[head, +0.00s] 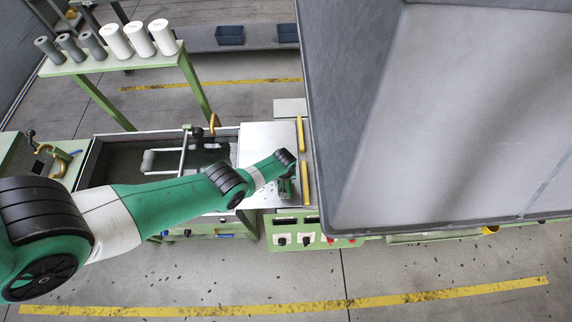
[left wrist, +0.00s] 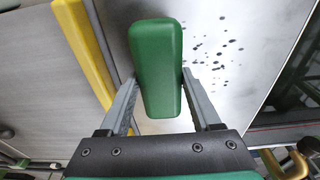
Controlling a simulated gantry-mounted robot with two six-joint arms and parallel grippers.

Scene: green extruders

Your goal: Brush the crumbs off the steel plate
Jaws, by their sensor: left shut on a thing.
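The steel plate (head: 262,135) lies on the green bench in the middle of the head view; it also shows in the left wrist view (left wrist: 225,25). Dark crumbs (left wrist: 217,64) are scattered on it, to the right of my left gripper in the wrist view. My left gripper (left wrist: 160,82) is shut on a green block-shaped handle (left wrist: 157,50), apparently the brush, one finger on each side. The handle hides whatever is beneath it, so I cannot tell whether bristles touch the plate. In the head view my left gripper (head: 286,187) is over the plate's right part. My right gripper is out of view.
Yellow bars (head: 301,134) run along the plate's right edge. A large grey bin-like body (head: 345,110) covers the right of the head view. Left of the plate is a dark recessed tray (head: 118,165) with a roller (head: 160,160). White and grey spools (head: 115,40) stand on a rack behind.

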